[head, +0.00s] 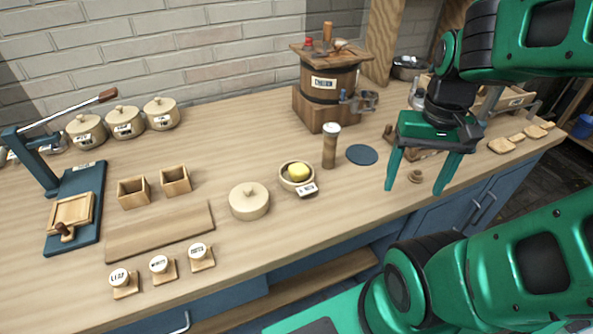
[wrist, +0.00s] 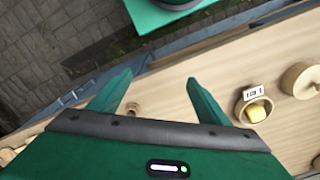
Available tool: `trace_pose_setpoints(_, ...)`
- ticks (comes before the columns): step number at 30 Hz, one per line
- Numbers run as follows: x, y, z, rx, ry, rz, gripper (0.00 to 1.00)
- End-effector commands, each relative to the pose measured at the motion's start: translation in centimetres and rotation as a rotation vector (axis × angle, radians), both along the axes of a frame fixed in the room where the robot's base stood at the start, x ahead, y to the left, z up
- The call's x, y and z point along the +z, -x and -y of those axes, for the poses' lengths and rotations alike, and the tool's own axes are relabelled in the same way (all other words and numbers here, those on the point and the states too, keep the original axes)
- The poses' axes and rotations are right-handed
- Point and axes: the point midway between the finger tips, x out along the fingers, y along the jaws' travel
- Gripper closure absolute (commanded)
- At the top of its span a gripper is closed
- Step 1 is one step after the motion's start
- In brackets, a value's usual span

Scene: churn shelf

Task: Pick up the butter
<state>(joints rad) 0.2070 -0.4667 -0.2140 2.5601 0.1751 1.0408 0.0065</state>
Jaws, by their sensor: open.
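The butter (head: 299,171) is a yellow lump in a small round wooden bowl (head: 287,183) near the middle of the counter, with a small label at its front. In the wrist view the butter (wrist: 256,112) sits in its bowl at the right, beyond the right fingertip. My gripper (head: 414,187) is open and empty. It hangs over the right part of the counter, to the right of the butter and apart from it. In the wrist view the two fingers of my gripper (wrist: 160,85) are spread with nothing between them.
A round wooden lid (head: 249,201) lies left of the bowl. A wooden shaker (head: 331,146) and a dark blue disc (head: 362,155) stand between bowl and gripper. A churn (head: 329,85) is behind. Labelled blocks (head: 162,268) and a press (head: 74,205) are at left.

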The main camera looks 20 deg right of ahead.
Motion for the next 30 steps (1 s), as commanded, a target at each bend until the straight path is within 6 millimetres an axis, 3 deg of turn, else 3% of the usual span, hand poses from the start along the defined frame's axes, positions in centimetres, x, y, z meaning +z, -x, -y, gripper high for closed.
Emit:
trace_pose_setpoints(13,0.0,0.0,0.0,0.000,0.000,0.000,0.13)
trace_pose_setpoints(17,0.7,0.6,-0.1,0.015,0.000,0.014,0.42)
trace_pose_setpoints(20,1.6,-1.6,-0.6,0.067,0.004,0.014,0.43)
trace_pose_setpoints(23,3.0,-5.9,-2.1,0.168,0.007,0.013,0.43)
trace_pose_setpoints(26,4.3,-11.0,-4.9,0.291,0.009,0.015,0.43)
trace_pose_setpoints(30,5.6,-17.0,-10.2,0.453,0.009,0.017,0.43)
